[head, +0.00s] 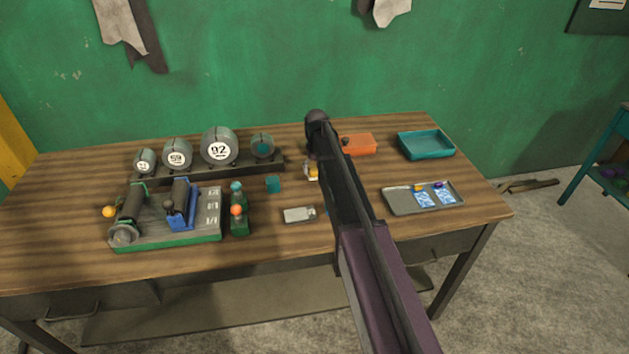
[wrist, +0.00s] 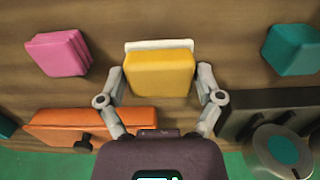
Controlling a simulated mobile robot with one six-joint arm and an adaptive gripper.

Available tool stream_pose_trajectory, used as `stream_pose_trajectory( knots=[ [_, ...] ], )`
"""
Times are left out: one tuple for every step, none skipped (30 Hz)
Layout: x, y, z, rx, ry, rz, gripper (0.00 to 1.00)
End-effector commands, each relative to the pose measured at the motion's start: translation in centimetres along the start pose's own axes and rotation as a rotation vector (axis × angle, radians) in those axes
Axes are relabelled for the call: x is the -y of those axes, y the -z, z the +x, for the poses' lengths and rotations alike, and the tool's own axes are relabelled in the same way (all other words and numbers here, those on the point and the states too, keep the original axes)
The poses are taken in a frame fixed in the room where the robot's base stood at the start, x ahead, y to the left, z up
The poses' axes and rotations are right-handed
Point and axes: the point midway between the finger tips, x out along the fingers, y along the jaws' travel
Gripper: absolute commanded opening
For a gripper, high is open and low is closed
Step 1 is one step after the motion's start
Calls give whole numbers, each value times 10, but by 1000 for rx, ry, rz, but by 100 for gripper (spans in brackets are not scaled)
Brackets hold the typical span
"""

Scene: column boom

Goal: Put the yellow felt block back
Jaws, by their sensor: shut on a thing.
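The yellow felt block (wrist: 160,74) sits between the two fingers of my gripper (wrist: 160,84) in the wrist view. A white strip (wrist: 158,45) shows along its far edge. My gripper is shut on the block, one finger at each side. In the head view a small part of the yellow block (head: 312,172) shows left of my arm, which hides the rest. I cannot tell whether the block touches the table or is just above it.
A pink block (wrist: 57,52) and a teal block (wrist: 292,50) lie on either side. The orange box (head: 360,145), teal tray (head: 426,155) and grey tray (head: 398,207) with blue packets stand right. A dark rack (head: 215,172) with numbered cylinders and a green-edged fixture (head: 190,236) stand left.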

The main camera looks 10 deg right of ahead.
Motion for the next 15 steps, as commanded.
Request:
stream_pose_trajectory(
  knots=[
    [0, 0, 0, 0, 0, 0, 47],
    [0, 0, 0, 0, 0, 0, 47],
    [0, 0, 0, 0, 0, 0, 47],
    [0, 0, 0, 0, 0, 0, 47],
    [0, 0, 0, 0, 0, 0, 47],
    [0, 0, 0, 0, 0, -1, 47],
    [0, 0, 0, 0, 0, -1, 47],
    [0, 0, 1, 0, 0, -1, 47],
    [0, 0, 2, 0, 0, -1, 47],
    [1, 0, 3, 0, 0, -1, 47],
    [1, 0, 5, 0, 0, -1, 47],
    [1, 0, 7, 0, 0, -1, 47],
    [1, 0, 9, 0, 0, -1, 47],
    [1, 0, 12, 0, 0, -1, 47],
    [1, 0, 15, 0, 0, -1, 47]
  ],
)
